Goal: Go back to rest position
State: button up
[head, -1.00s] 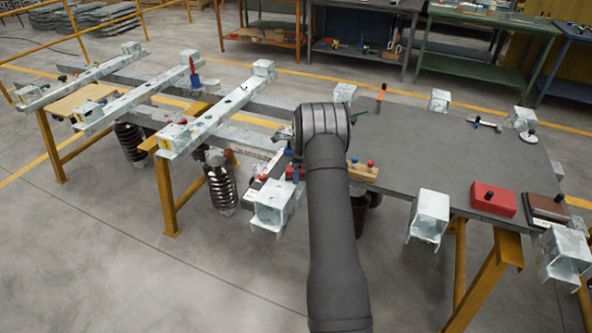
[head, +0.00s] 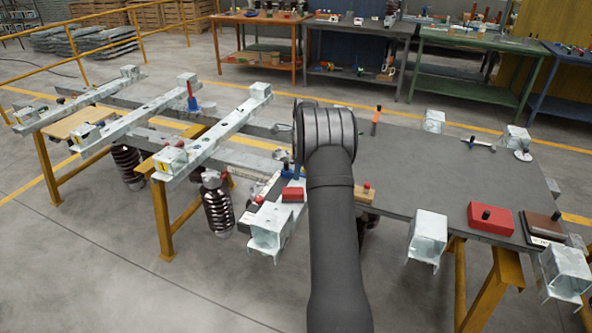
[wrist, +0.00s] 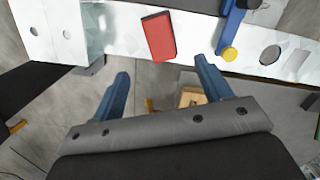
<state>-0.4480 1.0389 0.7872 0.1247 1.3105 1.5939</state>
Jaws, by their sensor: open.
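My gripper (wrist: 160,95) shows in the wrist view with its two blue fingers spread apart and nothing between them. Ahead of the fingers lies a pale galvanized beam (wrist: 115,35) with a red block (wrist: 159,36) on it, apart from the fingers. In the head view my arm rises through the middle of the picture and hides most of the gripper. The red block (head: 293,194) shows just left of the arm, on the galvanized frame (head: 268,232).
The dark table top (head: 430,160) right of my arm is mostly clear. A red box (head: 491,218) and a brown box (head: 541,226) sit near its right edge. Several galvanized beams (head: 215,135) on orange trestles (head: 165,210) stand at left. Dark ribbed insulators (head: 218,208) hang below them.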

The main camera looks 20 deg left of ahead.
aim_at(293, 190)
jog(key=shift+f, duration=0.1)
jog(key=f, duration=0.4)
jog(key=a+f, duration=0.1)
jog(key=f, duration=0.7)
jog(key=shift+s+a, duration=0.2)
jog(key=shift+s, duration=0.05)
notch_tip(293, 190, up, 3)
jog(key=shift+f, duration=0.15)
jog(key=shift+r, duration=0.6)
jog(key=shift+f, duration=0.1)
